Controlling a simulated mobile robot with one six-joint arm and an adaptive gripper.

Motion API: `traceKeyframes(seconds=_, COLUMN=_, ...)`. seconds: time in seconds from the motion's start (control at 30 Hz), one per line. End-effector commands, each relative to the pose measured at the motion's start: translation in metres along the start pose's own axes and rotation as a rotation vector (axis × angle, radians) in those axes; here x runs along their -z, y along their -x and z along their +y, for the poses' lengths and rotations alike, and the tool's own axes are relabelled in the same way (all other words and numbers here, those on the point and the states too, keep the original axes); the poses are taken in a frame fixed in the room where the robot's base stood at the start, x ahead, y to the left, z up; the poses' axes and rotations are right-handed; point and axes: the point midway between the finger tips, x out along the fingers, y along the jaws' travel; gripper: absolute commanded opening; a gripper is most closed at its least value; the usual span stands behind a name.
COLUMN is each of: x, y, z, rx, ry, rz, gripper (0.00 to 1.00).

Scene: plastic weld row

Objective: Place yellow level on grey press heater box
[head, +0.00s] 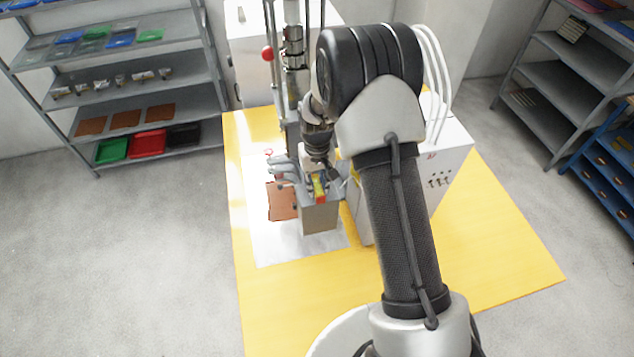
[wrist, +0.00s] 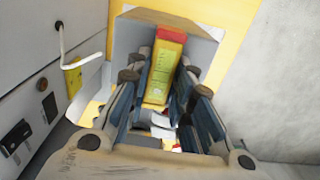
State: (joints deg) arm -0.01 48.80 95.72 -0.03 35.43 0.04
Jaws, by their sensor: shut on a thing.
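The yellow level (head: 319,187) with a red end is held in my gripper (head: 316,172). In the wrist view the level (wrist: 161,75) lies lengthwise between the fingers of my gripper (wrist: 163,68), its red end pointing away. The grey press heater box (head: 320,218) stands on the table under the level's red end. In the wrist view the box's top (wrist: 196,36) shows behind and around the level's far end. I cannot tell whether the level touches the box. The level's near end is partly hidden by the fingers.
A white machine cabinet (head: 452,165) stands close to the right of the box. The press column (head: 293,60) rises behind it. A brown sheet (head: 281,201) lies to the left on a pale plate (head: 272,251).

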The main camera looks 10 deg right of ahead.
Motion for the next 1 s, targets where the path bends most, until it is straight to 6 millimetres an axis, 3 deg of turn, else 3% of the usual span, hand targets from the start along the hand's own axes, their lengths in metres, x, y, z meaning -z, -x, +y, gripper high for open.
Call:
traceKeyframes(seconds=0.3, x=0.000, y=0.000, z=0.000, rx=0.000, ry=0.000, rz=-0.001, gripper=0.41)
traceKeyframes(seconds=0.67, x=0.000, y=0.002, z=0.000, rx=0.000, ry=0.000, rz=-0.001, gripper=0.41)
traceKeyframes(seconds=0.83, x=0.001, y=0.023, z=0.000, rx=0.000, ry=0.000, rz=0.004, gripper=0.41)
traceKeyframes(seconds=1.0, x=0.001, y=0.060, z=0.000, rx=0.000, ry=0.000, rz=0.005, gripper=0.41)
